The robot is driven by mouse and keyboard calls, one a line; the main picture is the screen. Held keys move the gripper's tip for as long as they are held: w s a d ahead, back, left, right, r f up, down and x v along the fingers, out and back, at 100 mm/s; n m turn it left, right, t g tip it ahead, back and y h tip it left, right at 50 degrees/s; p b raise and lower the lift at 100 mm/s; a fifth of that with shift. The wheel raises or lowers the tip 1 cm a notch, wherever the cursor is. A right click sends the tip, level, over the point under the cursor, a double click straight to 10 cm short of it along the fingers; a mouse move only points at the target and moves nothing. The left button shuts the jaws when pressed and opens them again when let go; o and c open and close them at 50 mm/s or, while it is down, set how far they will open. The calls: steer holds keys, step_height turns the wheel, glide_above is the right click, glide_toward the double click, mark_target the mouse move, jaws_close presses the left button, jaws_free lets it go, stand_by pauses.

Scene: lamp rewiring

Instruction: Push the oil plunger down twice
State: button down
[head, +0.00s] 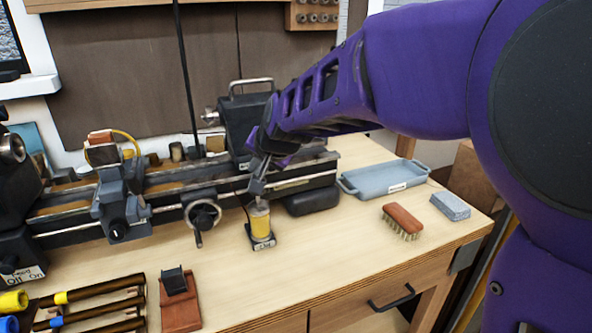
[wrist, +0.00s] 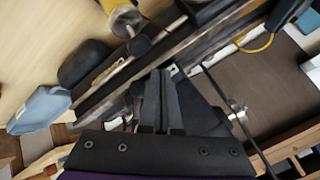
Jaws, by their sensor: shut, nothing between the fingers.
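The oil can (head: 260,223), with a yellow-amber body on a dark base, stands upright on the bench in front of the lathe. It also shows at the top of the wrist view (wrist: 122,21). My gripper (head: 257,190) is just above its top in the head view, and its fingers are together and empty. Whether the fingertips touch the plunger I cannot tell; the gripper partly hides the top of the can. In the wrist view my shut fingers (wrist: 160,76) point toward the lathe bed, with the can beyond them.
The lathe (head: 180,190) runs along the back, its handwheel (head: 203,214) left of the can. A blue-grey tray (head: 385,180), a brush (head: 402,219) and a grey block (head: 450,206) lie to the right. A red-brown stand (head: 179,304) is at front left.

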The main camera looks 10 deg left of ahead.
steer(key=shift+f+b, duration=0.35)
steer(key=shift+f, duration=0.55)
stand_by(1.3)
steer(key=shift+f+b, duration=0.35)
steer(key=shift+f, duration=0.05)
steer(key=shift+f+b, duration=0.35)
steer(key=shift+f, duration=1)
stand_by(1.0)
steer(key=shift+r, duration=0.1)
steer(key=shift+r+p, duration=1.55)
steer(key=shift+r, duration=0.1)
step_height(320, 180, up, 5)
steer(key=p, duration=0.4)
